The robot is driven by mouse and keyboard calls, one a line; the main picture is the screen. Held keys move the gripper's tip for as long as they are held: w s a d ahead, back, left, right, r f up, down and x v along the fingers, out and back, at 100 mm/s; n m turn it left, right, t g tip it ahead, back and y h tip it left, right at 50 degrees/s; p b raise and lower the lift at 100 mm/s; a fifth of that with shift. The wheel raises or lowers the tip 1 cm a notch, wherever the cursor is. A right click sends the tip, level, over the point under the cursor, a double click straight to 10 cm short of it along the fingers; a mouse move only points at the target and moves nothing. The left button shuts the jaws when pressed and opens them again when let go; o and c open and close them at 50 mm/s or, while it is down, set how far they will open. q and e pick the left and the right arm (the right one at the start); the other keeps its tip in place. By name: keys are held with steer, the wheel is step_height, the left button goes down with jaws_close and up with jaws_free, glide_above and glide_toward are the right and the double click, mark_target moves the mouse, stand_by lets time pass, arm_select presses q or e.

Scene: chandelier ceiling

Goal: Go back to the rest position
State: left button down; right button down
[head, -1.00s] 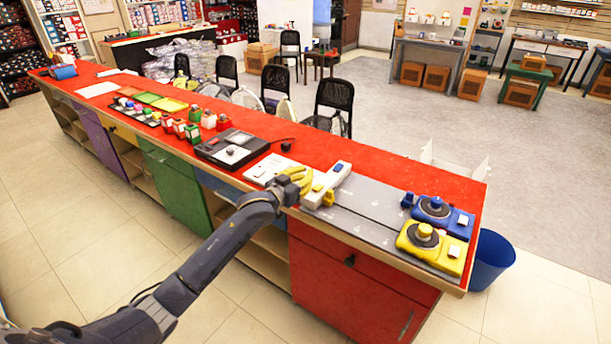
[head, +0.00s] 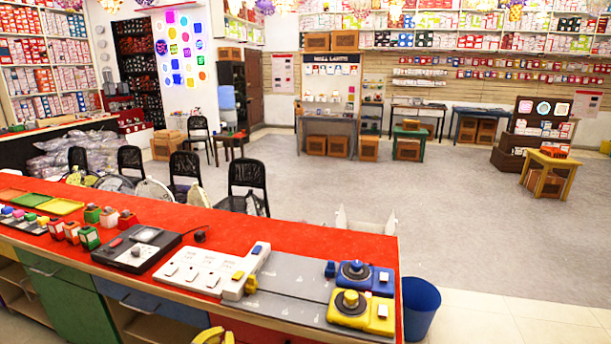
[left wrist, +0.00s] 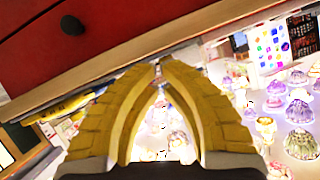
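My left gripper (head: 214,337) shows only as yellow fingers at the bottom edge of the head view, below the front edge of the red counter (head: 320,246). In the left wrist view its two curved yellow fingers (left wrist: 157,70) meet at the tips, with only background between them, so it is shut and empty. The red counter front with a dark knob (left wrist: 72,25) fills the top left of that view. My right gripper is in neither view.
On the counter are a white switch panel (head: 207,270), a black device (head: 137,248), a blue dial unit (head: 357,275) and a yellow dial unit (head: 360,312). A blue bin (head: 420,307) stands at the counter's right end. Black chairs (head: 247,180) stand behind. Open floor lies beyond.

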arm_select(q)
steer(key=s+a+f+m+g+y, duration=0.1)
steer(key=s+a+f+g+y, duration=0.15)
steer(key=s, duration=0.85)
steer(key=s+a+f+g+y, duration=0.2)
steer(key=s+a, duration=0.1)
steer(key=s, duration=0.7)
steer(key=s+a+f+m+g+y, duration=0.1)
steer(key=s+a+f+g+y, duration=0.15)
steer(key=s, duration=0.85)
steer(key=s+d+f+g+h, duration=0.1)
steer(key=d+f, duration=0.1)
steer(key=f, duration=0.9)
steer(key=s+d+f+h, duration=0.1)
steer(key=d+f+h, duration=0.1)
steer(key=f, duration=0.9)
steer(key=s+d+f+g+h, duration=0.1)
steer(key=s+d+f, duration=0.1)
steer(key=f, duration=0.9)
steer(key=s+f+n+g+h, duration=0.1)
steer(key=s+f+n+g, duration=0.1)
steer(key=s+f, duration=1.6)
steer(key=shift+s+a+n+g, duration=0.35)
steer(key=shift+s+n, duration=0.35)
steer(key=shift+s, duration=0.5)
